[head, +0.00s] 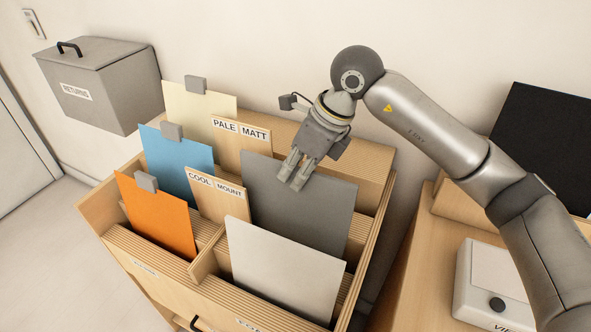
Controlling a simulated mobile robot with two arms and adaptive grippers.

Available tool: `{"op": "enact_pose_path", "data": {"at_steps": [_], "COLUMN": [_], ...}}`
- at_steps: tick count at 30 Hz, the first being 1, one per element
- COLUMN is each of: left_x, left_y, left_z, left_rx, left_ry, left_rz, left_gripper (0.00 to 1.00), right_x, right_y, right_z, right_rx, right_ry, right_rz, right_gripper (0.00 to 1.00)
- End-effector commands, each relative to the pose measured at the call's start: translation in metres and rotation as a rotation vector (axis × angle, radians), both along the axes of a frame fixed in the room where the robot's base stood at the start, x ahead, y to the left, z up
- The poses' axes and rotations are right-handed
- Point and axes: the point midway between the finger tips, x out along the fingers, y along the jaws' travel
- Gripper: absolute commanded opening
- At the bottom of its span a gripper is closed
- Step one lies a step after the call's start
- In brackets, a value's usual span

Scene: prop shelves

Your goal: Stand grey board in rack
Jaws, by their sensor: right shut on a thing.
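The grey board (310,205) stands upright, slightly tilted, at the right of the wooden rack (138,262). Its lower part is hidden behind a pale grey-white board (280,268), so I cannot tell whether it rests in a groove. My right gripper (297,180) comes down from above and is shut on the grey board's top edge. My left gripper is not in view.
Orange (157,217), blue (180,163) and cream (200,107) boards with grey clips stand at the left. Wooden dividers read PALE MATT (241,135) and COOL MOUNT (216,194). A grey RETURNS box (100,85) hangs on the wall. A side counter (425,262) holds a white box (490,285).

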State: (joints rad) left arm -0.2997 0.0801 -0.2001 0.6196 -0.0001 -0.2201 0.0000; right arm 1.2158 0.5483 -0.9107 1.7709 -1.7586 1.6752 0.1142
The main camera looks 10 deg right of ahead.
Motion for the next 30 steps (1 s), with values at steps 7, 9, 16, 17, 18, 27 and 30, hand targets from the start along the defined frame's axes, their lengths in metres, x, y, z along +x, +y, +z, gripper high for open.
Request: {"op": "enact_pose_path", "data": {"at_steps": [7,9,16,17,18,27,30], "left_x": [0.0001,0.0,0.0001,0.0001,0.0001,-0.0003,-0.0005], "left_y": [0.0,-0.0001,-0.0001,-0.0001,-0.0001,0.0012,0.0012], "left_z": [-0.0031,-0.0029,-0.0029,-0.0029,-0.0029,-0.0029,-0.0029], "left_rx": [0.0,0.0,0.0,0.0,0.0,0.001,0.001], "left_ry": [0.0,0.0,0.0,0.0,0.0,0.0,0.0], "left_rz": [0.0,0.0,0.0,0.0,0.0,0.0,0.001], "left_gripper": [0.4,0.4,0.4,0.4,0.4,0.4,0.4], "right_x": [0.0001,0.0001,0.0001,0.0001,0.0001,0.0001,-0.0004], "right_y": [-0.0001,-0.0001,-0.0001,-0.0001,-0.0001,-0.0004,-0.0027], "right_z": [-0.0036,-0.0034,-0.0034,-0.0034,-0.0034,-0.0027,0.0035], "right_rx": [0.001,0.001,0.0,0.0,0.0,0.0,0.0], "right_ry": [-0.001,-0.001,0.0,0.0,0.0,0.0,-0.002], "right_rz": [0.0,0.0,0.0,0.0,0.0,0.0,-0.001], "right_gripper": [0.0,0.0,0.25,0.29,0.33,0.33,0.33]}}
